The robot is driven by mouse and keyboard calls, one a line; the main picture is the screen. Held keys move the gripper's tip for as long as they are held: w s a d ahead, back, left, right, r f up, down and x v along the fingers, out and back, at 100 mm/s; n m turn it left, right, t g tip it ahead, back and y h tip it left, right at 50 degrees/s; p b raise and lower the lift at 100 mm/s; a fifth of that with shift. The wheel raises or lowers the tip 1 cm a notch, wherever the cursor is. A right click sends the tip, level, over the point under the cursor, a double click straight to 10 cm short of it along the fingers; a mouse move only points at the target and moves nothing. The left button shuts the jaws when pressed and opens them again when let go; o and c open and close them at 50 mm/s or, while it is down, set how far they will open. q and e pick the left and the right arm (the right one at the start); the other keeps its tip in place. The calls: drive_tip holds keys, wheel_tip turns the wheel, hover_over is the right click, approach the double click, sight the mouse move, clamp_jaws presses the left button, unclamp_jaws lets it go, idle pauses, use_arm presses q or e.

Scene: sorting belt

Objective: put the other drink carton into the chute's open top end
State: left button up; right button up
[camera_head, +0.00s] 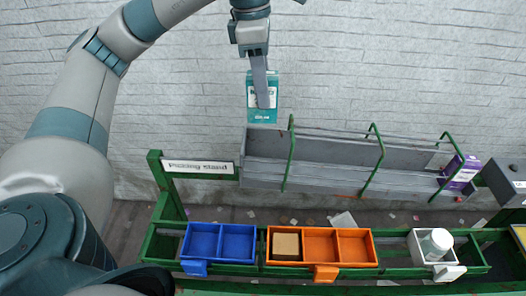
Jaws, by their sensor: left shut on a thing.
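A teal and white drink carton (254,114) hangs upright in my left gripper (262,92), which is shut on it. One grey finger lies across the carton's near face. The grey chute (330,149) runs from under the carton towards the right, with green hoops over it. In the picture, the carton is just above the chute's left end; I cannot tell whether it is directly over it. A purple and white carton (461,172) is at the chute's right end. My right gripper is not in view.
A green-framed stand with a "Picking stand" sign (198,167) holds a blue bin (202,241), an orange bin (322,247) with a brown block (286,246), and a white bin (420,253) with a white bottle (437,243). A dark box (505,183) is at the right.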

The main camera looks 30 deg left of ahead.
use_arm(q)
wheel_tip(320, 180, down, 13)
drive_tip(key=p, duration=0.4)
drive_tip(key=shift+r, duration=0.2)
drive_tip(key=shift+f, duration=0.1)
wheel_tip(320, 180, down, 3)
drive_tip(key=shift+s+f+p, duration=0.1)
drive_tip(key=shift+p, duration=0.7)
drive_tip(key=shift+f, duration=0.2)
